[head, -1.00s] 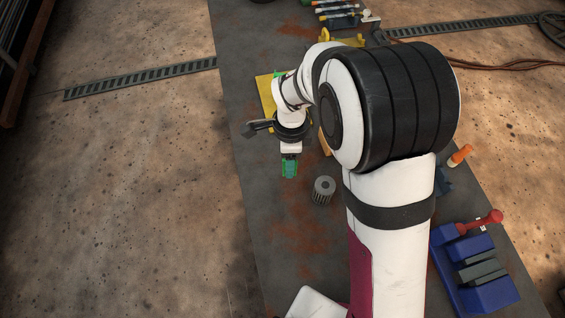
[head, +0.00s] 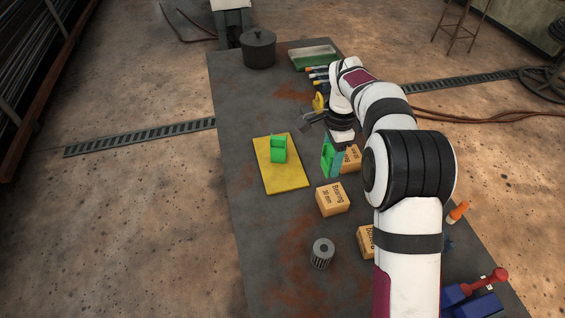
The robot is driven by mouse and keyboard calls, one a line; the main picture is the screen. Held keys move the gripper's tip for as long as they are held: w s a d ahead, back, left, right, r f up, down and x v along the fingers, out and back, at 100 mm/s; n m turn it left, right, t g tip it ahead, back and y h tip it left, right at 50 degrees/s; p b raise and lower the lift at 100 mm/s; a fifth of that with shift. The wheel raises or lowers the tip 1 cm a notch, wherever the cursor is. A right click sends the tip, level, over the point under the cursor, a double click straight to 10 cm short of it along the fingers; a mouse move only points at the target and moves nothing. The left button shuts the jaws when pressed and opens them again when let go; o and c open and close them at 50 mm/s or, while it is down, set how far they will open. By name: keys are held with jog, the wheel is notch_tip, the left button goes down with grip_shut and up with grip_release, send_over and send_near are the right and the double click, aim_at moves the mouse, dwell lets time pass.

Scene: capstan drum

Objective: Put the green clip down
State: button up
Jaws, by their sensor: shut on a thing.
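My gripper (head: 336,146) hangs over the right half of the bench, shut on a green clip (head: 327,158). The clip is upright below the gripper, beside a bearing box. I cannot tell from this view whether its lower end touches the bench. The fingers partly cover it. A second green piece (head: 278,149), with a hollow in its front, stands on the yellow board (head: 285,184) to the left of my gripper.
Bearing boxes stand close by, one (head: 351,160) behind the clip and another (head: 332,199) in front. A grey ribbed cylinder (head: 321,253) stands nearer. A dark pot (head: 259,49) and a green tray (head: 313,55) are at the far end. The bench's left strip is clear.

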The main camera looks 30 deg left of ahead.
jog(key=shift+w+a+f, duration=0.2)
jog(key=shift+w+a, duration=0.6)
send_over(284, 177)
notch_tip(284, 177, down, 7)
jog(key=shift+w+d+r, duration=0.1)
jog(key=shift+r, duration=0.05)
jog(key=shift+f, duration=1.9)
jog(key=o, duration=1)
jog(key=shift+f, duration=0.15)
jog(key=shift+o, duration=0.2)
